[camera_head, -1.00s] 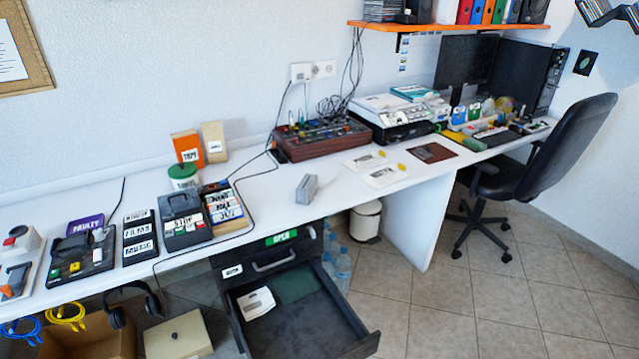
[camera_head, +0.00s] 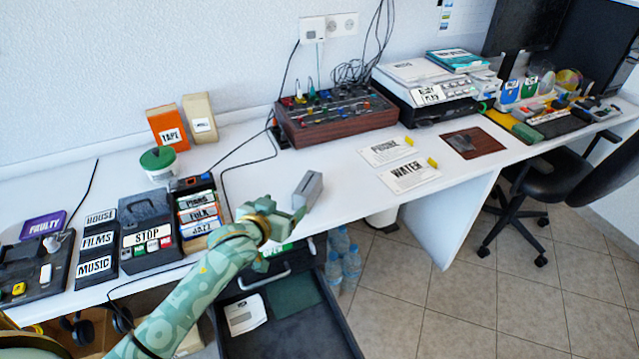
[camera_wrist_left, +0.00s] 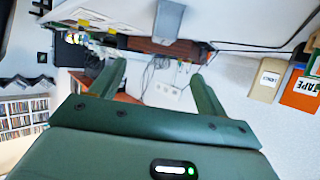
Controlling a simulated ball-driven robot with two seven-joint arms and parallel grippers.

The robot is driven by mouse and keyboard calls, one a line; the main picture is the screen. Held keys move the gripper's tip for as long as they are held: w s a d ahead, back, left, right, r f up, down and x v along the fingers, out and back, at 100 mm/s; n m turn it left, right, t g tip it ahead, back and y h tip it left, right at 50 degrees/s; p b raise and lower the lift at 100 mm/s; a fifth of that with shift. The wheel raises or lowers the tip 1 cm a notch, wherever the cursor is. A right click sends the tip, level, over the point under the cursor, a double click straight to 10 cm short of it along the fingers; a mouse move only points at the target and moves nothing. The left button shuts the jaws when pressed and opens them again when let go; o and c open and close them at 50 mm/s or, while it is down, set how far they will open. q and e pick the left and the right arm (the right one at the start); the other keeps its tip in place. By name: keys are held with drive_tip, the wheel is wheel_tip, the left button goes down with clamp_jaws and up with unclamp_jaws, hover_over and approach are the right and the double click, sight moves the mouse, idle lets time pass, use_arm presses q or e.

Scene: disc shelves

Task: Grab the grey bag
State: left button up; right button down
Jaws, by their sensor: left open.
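The grey bag (camera_head: 307,190) is a small grey block-like shape on the white desk, close to its front edge. It also shows in the left wrist view (camera_wrist_left: 168,20), beyond and between the fingers. My left gripper (camera_head: 291,212) is just left of and in front of the bag, reaching in from the lower left. In the left wrist view its two fingers (camera_wrist_left: 160,70) are apart with nothing between them. Whether a finger touches the bag is unclear. My right gripper is not in view.
A brown-sided mixer (camera_head: 335,120) stands behind the bag. Labelled boxes (camera_head: 199,212) and a stop device (camera_head: 147,234) are to the left. Two cards (camera_head: 410,174) lie to the right. An open drawer (camera_head: 330,325) sticks out below the desk edge.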

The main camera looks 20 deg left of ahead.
sight(305, 187)
use_arm(q)
drive_tip(key=b+x, duration=0.5)
drive_tip(key=x, duration=0.5)
drive_tip(key=shift+w+a+f, duration=0.1)
drive_tip(key=shift+w+f, duration=0.05)
drive_tip(key=shift+w, duration=0.1)
drive_tip(key=b+x, duration=0.2)
drive_tip(key=f+b+x, duration=0.1)
drive_tip(key=x, duration=0.1)
drive_tip(key=shift+w+a+f+b, duration=0.1)
drive_tip(key=shift+w+a+b, duration=0.1)
drive_tip(key=shift+b, duration=0.15)
drive_tip(key=shift+w, duration=0.25)
drive_tip(key=shift+r, duration=0.3)
drive_tip(key=c, duration=1.2)
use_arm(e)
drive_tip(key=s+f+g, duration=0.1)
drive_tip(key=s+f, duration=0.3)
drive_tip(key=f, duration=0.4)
use_arm(q)
drive_tip(key=shift+c, duration=0.2)
